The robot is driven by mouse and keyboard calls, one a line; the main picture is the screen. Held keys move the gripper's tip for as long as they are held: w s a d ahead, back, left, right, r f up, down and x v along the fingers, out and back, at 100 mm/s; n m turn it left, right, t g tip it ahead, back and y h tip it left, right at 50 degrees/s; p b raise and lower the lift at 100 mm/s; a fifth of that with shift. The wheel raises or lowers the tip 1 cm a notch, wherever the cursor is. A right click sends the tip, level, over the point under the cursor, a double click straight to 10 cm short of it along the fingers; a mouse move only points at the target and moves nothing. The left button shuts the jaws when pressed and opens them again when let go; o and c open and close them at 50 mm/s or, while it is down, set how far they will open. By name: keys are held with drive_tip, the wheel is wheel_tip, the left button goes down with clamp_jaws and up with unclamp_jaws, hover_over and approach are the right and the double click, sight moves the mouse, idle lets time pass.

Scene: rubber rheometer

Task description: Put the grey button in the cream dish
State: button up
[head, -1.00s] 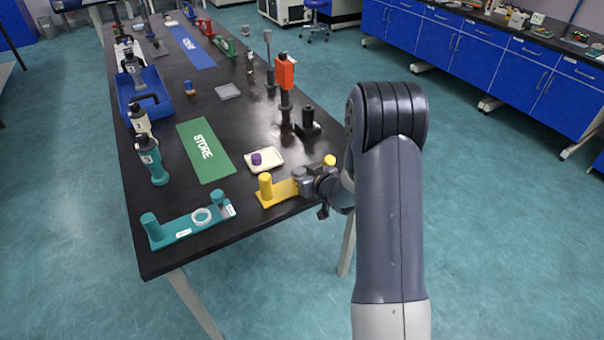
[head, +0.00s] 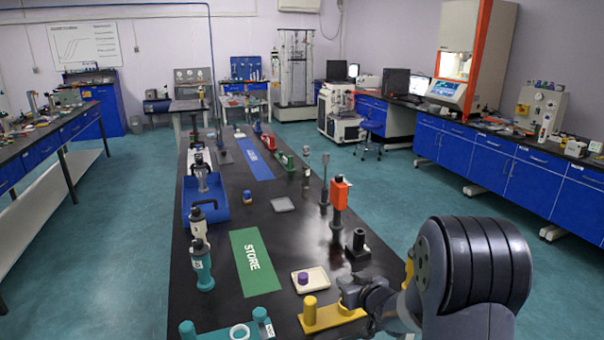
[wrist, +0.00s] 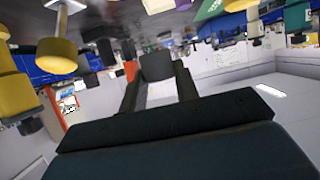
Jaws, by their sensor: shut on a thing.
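The cream dish (head: 299,288) lies flat on the black bench, with a purple button (head: 303,279) in it. My gripper (head: 350,288) is just right of the dish, over the yellow holder (head: 322,319). In the wrist view my gripper (wrist: 157,84) is shut on a dark grey piece (wrist: 157,66), which looks like the grey button. In the head view the held piece is not clear, as my gripper and arm hide it.
A yellow post (head: 309,307) stands close left of my gripper. A black stand (head: 357,246) is behind it, and an orange-topped tool (head: 339,194) is farther back. The teal holder (head: 262,325) is at front left. The green STORE mat (head: 254,263) is clear.

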drive_tip(key=s+f+m+h, duration=0.4)
drive_tip(key=s+f, duration=0.4)
drive_tip(key=s, duration=0.2)
drive_tip(key=w+r+n+y, duration=0.1)
drive_tip(key=w+r, duration=0.2)
drive_tip(key=w+r+n+y, duration=0.1)
drive_tip(key=w+r, duration=0.1)
drive_tip(key=w, duration=0.2)
drive_tip(key=w+r+n+y, duration=0.2)
drive_tip(key=w+r, duration=0.1)
drive_tip(key=shift+w+d+r, duration=0.2)
drive_tip(key=shift+w+r, duration=0.1)
drive_tip(key=shift+w+d+r, duration=0.4)
drive_tip(key=shift+r, duration=0.05)
drive_tip(key=shift+f+b, duration=0.4)
drive_tip(key=shift+f, duration=4.4)
